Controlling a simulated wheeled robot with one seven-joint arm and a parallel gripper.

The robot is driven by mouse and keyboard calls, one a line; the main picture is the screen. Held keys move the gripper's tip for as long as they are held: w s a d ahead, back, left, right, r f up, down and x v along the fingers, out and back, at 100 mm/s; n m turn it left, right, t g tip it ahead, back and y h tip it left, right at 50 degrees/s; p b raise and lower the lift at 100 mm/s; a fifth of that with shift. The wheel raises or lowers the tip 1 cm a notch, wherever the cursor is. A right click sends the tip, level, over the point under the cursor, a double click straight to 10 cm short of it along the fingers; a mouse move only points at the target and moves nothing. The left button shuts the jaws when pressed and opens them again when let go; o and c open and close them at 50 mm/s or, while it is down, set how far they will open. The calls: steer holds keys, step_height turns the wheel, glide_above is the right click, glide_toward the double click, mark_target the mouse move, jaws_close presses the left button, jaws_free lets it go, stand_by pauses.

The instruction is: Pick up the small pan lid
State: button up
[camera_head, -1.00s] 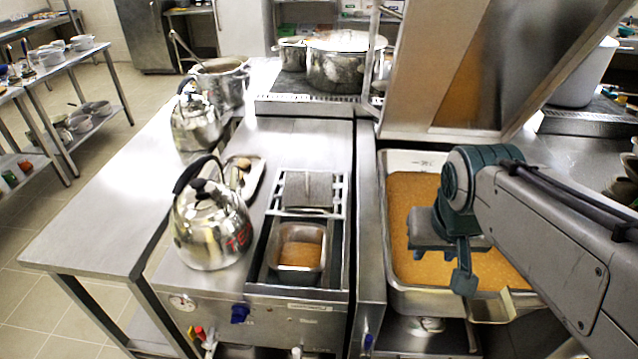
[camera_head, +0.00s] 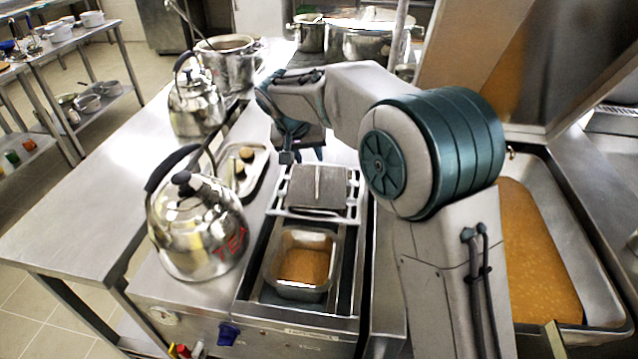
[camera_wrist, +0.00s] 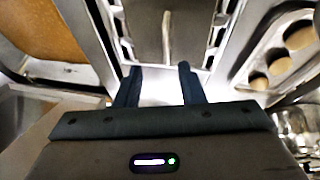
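The small pan lid (camera_head: 318,188) looks like a flat grey rectangular plate with a thin raised handle. It rests on the rack behind a small metal pan (camera_head: 303,265) holding orange-brown food. My gripper (camera_head: 302,160) is above the counter, just beyond the lid's far edge in the head view. In the wrist view the lid (camera_wrist: 168,28) and its handle lie ahead of my fingertips (camera_wrist: 160,70). The fingers are apart with nothing between them. The arm hides part of the counter behind the lid.
A kettle (camera_head: 197,225) marked TEA and a tray (camera_head: 262,178) with small round items stand left of the lid. A second kettle (camera_head: 193,105) and pots stand farther back. A large pan (camera_head: 565,190) of orange-brown food is at the right under a raised cover.

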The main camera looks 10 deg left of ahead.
mark_target(316, 178)
steer(key=x, duration=0.2)
steer(key=a+x, duration=0.1)
steer(key=x, duration=0.2)
steer(key=p+x, duration=0.1)
steer(key=x, duration=0.2)
steer(key=shift+a+f, duration=0.15)
steer(key=shift+f, duration=0.1)
steer(key=shift+w+p+x, duration=0.1)
steer(key=shift+p+x, duration=0.35)
steer(key=shift+x, duration=0.95)
steer(key=shift+w+p+x, duration=0.15)
steer(key=shift+p+x, duration=0.3)
steer(key=shift+x, duration=1)
steer(key=shift+r, duration=0.2)
jaws_close()
